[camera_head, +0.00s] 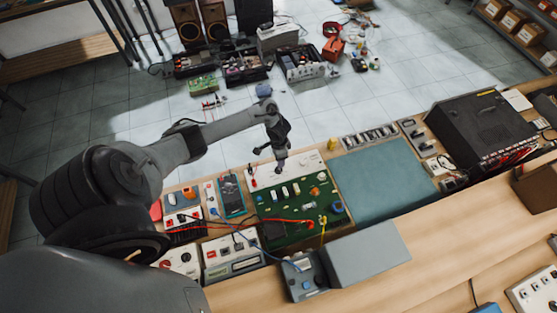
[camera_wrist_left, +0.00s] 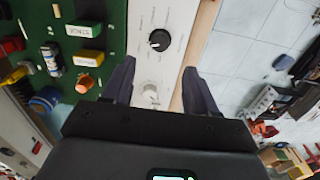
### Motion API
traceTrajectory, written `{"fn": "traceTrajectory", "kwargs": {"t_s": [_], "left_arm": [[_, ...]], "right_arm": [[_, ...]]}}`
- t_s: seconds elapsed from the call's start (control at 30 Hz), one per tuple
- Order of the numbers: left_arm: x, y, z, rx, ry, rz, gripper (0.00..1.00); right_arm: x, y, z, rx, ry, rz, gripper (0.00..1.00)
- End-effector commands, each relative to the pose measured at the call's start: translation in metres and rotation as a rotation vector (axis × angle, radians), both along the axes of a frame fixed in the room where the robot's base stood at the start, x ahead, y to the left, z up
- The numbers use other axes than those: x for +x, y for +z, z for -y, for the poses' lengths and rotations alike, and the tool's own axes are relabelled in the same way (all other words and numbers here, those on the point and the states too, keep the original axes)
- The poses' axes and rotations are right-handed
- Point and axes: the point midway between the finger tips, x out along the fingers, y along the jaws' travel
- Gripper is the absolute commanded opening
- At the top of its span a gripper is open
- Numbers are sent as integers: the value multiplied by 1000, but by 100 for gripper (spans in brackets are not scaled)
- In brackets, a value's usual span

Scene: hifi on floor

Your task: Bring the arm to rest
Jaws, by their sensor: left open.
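My left arm comes in from the left in the head view and reaches over the workbench. My left gripper (camera_head: 269,160) points down above the far edge of the bench, near a white panel (camera_head: 305,163) behind the green circuit board (camera_head: 285,228). In the left wrist view the two dark fingers of this gripper (camera_wrist_left: 158,72) are spread apart with nothing held between them. Beyond them lies the white panel (camera_wrist_left: 177,28) with a black knob (camera_wrist_left: 159,40) and a paler knob (camera_wrist_left: 150,93). My right gripper is not in view.
Meters and test boxes (camera_head: 233,254) crowd the bench left of the board, with red and blue leads. A grey box (camera_head: 365,257) stands in front, a teal mat (camera_head: 385,185) and black case (camera_head: 475,125) to the right. Audio gear (camera_head: 300,62) sits on the tiled floor beyond.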

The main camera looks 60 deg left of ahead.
Motion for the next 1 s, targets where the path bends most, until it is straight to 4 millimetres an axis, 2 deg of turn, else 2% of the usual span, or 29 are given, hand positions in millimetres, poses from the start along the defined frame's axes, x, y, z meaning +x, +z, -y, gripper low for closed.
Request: {"fn": "traceTrajectory", "kwargs": {"t_s": [0.2, 0.73, 0.87, 0.97, 1.0], "left_arm": [[0, 15, 0, 2, -1, 0, 58], [0, 14, 4, 4, -10, 5, 58], [3, 8, 28, 20, -63, 40, 58], [7, 5, 64, 43, -132, 95, 58], [7, 5, 83, 54, -160, 125, 58]], "right_arm": [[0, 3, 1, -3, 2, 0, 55], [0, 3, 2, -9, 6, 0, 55], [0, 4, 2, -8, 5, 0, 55], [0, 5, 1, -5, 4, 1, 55], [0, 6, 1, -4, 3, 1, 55]]}}
